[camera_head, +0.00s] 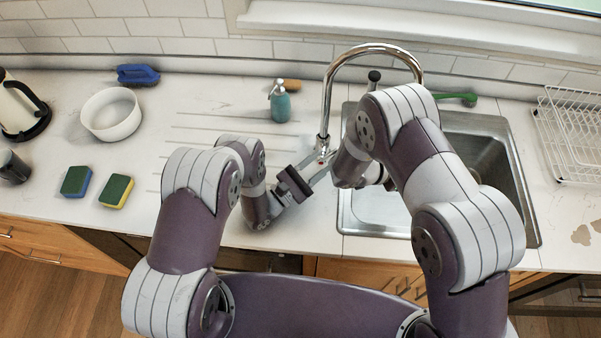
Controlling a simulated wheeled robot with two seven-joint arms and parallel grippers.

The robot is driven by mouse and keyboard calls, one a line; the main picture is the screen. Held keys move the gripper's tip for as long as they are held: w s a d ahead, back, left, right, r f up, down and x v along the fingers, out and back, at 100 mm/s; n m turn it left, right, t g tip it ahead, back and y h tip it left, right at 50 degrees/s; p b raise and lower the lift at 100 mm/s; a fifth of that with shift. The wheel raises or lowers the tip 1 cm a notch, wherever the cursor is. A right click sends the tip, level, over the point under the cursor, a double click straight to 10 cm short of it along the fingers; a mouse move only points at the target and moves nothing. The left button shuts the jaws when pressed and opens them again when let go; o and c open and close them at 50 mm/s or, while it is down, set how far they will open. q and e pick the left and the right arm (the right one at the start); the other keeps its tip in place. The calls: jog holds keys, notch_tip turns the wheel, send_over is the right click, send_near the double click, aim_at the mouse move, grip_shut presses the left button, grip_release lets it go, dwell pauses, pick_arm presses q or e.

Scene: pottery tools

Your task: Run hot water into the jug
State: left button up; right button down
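The chrome tap (327,100) stands at the back left corner of the steel sink (487,150), its spout arching over the basin. My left gripper (321,164) is at the tap's base, its two fingers apart on either side of the tap's lower body. I cannot tell if they touch it. My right arm reaches over the sink, and its links hide the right gripper and much of the basin. A pale vessel with a black handle (18,108), possibly the jug, is at the far left edge. No jug can be made out under the spout, and no water shows.
A white bowl (111,114), blue brush (137,74), dark cup (13,167) and two sponges (76,181) (116,190) are on the left counter. A teal bottle (280,104) stands left of the tap. A green brush (458,98) lies behind the sink; a wire rack (572,140) is right.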

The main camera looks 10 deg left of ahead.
pick_arm(q)
jog(key=s+a, duration=0.6)
jog(key=shift+s+a, duration=0.1)
jog(key=shift+a, duration=0.1)
jog(key=shift+s+a, duration=0.25)
jog(key=shift+s, duration=0.2)
